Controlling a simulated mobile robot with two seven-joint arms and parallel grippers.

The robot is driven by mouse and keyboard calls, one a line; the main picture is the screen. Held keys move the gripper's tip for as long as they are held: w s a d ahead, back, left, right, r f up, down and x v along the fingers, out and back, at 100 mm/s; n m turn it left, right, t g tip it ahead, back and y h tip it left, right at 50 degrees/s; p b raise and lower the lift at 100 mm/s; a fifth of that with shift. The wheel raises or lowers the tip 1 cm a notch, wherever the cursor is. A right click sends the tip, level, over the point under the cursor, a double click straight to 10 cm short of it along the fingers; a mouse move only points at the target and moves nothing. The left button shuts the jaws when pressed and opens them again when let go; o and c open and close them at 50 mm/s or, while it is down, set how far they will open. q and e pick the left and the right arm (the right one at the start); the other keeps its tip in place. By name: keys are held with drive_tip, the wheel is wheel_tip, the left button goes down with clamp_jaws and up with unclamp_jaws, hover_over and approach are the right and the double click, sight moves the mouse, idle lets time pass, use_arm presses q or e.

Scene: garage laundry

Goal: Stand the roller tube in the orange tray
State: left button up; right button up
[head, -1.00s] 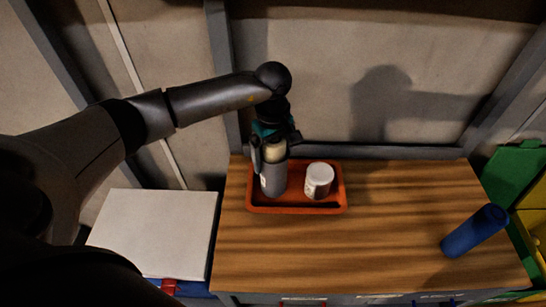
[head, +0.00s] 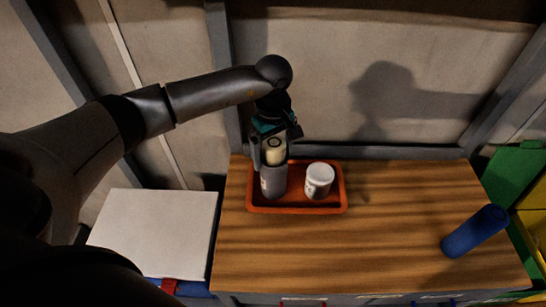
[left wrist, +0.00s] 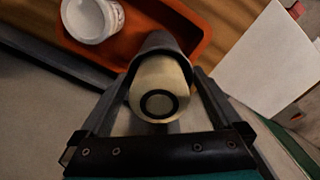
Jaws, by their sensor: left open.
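The roller tube, a grey cylinder with a cream top (head: 273,180), stands upright in the orange tray (head: 327,209), in its left part. In the left wrist view I look down on its cream end with a dark ring (left wrist: 158,92). My left gripper (head: 270,146) is above it, pointing down, its fingers open on either side of the tube's top. The fingers also show in the left wrist view (left wrist: 161,85); whether either one touches the tube I cannot tell. My right gripper is not in view.
A white tub (head: 319,180) stands in the tray, right of the tube. A blue cylinder (head: 474,232) is at the right of the wooden bench top (head: 390,225). A white panel (head: 155,232) lies left of the bench. Green and yellow bins are at far right. The bench middle is clear.

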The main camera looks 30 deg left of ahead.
use_arm(q)
wheel_tip(320, 180, up, 10)
drive_tip(key=shift+f, duration=0.1)
idle(0.6)
